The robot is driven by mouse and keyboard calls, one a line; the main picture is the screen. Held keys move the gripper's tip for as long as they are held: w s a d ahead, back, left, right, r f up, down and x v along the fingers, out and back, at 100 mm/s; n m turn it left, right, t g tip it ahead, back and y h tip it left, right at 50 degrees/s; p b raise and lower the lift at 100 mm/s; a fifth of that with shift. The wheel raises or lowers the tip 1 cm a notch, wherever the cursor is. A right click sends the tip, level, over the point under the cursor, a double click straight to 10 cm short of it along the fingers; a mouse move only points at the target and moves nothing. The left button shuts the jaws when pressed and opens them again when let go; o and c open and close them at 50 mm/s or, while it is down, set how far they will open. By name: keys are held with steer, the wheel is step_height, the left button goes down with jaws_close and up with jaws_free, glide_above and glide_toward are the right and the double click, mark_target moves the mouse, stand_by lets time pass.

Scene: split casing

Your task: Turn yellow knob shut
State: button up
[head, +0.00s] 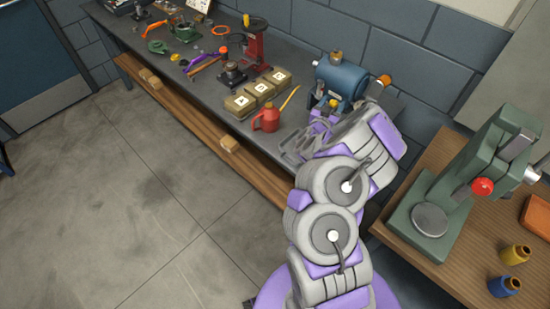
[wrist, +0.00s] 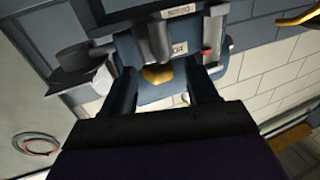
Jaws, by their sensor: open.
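The yellow knob (wrist: 158,75) shows in the wrist view on the front of a blue casing, below a grey cylindrical part. My gripper (wrist: 162,80) is open, with one dark finger on each side of the knob. The knob lies between the fingers in the picture; I cannot tell whether either finger touches it. In the head view the blue machine (head: 341,80) stands at the right end of the long bench, and my arm covers its lower front. My fingers cannot be made out clearly there.
A red can (head: 267,119) with a yellow spout and several labelled boxes (head: 240,103) stand left of the machine on the dark bench (head: 190,75). A green press (head: 450,185) with a red knob stands on the wooden table at right. The floor left is clear.

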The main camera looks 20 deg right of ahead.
steer(key=shift+s+d+f+n+t+y+b, duration=0.1)
steer(key=shift+n+t+y+b, duration=0.15)
steer(key=shift+n+t+y, duration=0.45)
steer(key=shift+s+d+n+t+y+b, duration=0.15)
steer(key=shift+n+t+y+b, duration=0.1)
steer(key=shift+n+t+y, duration=0.4)
steer(key=shift+s+d+f+n+t+y+b, duration=0.1)
steer(key=shift+n+t+y+b, duration=0.15)
steer(key=shift+n+t+y, duration=0.45)
steer(key=r+p+v, duration=0.1)
steer(key=p+v, duration=1.2)
steer(key=v, duration=0.4)
steer(key=w+a+f+n+g+y+b, duration=0.25)
steer(key=w+a+n+y+b, duration=0.25)
steer(key=w+a+n+y, duration=0.55)
steer(key=s+a+g+y+b, duration=0.1)
steer(key=s+a+g+b, duration=0.5)
steer(key=s+a+g, duration=0.1)
steer(key=shift+s+a+b, duration=0.3)
steer(key=shift+s+a, duration=0.2)
steer(key=shift+a, duration=0.65)
